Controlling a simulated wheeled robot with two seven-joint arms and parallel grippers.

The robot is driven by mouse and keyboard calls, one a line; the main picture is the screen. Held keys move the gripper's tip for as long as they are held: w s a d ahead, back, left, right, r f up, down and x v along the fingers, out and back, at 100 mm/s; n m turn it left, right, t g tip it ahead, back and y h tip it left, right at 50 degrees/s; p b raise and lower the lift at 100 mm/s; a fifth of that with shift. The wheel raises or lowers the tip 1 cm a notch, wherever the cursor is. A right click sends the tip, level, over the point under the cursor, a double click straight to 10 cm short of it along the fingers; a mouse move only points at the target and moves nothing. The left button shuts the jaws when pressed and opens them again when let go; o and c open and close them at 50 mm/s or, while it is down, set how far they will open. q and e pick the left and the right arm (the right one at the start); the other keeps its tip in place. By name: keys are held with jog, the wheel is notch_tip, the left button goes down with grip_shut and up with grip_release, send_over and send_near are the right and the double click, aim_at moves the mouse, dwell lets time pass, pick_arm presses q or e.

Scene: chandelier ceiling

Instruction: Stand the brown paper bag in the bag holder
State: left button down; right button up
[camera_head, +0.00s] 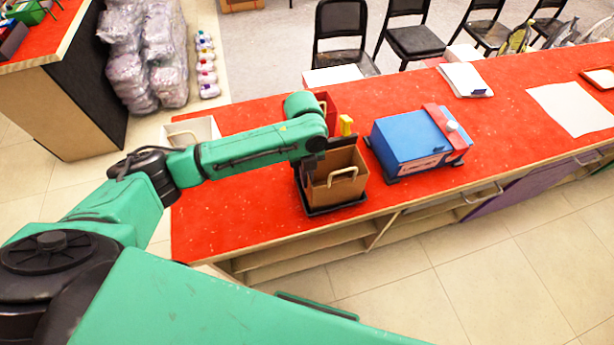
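The brown paper bag (341,186) stands upright, open at the top, with a pale handle on its front side. It stands in the black bag holder (340,208) on the red counter, whose tray edge shows around the bag's base. My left gripper (309,176) points down at the bag's left rear edge, touching it or very close. Its fingers are dark and partly hidden by the wrist and bag, so I cannot tell whether they grip the bag. My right gripper is out of view.
A blue box (417,141) with a red strap sits just right of the bag. A yellow item (346,125) and a red container (327,108) are behind it. A white bin (190,131) is left. The counter's front edge (400,207) is close to the holder.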

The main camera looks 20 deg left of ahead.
pick_arm(q)
jog(key=shift+f, duration=0.1)
jog(key=c, duration=1.1)
grip_release()
jog(key=shift+w, duration=0.1)
jog(key=r+b, duration=0.1)
jog(key=r, duration=0.2)
jog(key=r+b, duration=0.1)
jog(key=r, duration=0.3)
jog(key=w+r+b, duration=0.1)
jog(key=r, duration=0.3)
jog(key=shift+a+r, duration=0.15)
jog(key=shift+a, duration=0.2)
jog(key=shift+w+r, duration=0.1)
jog(key=shift+r, duration=0.35)
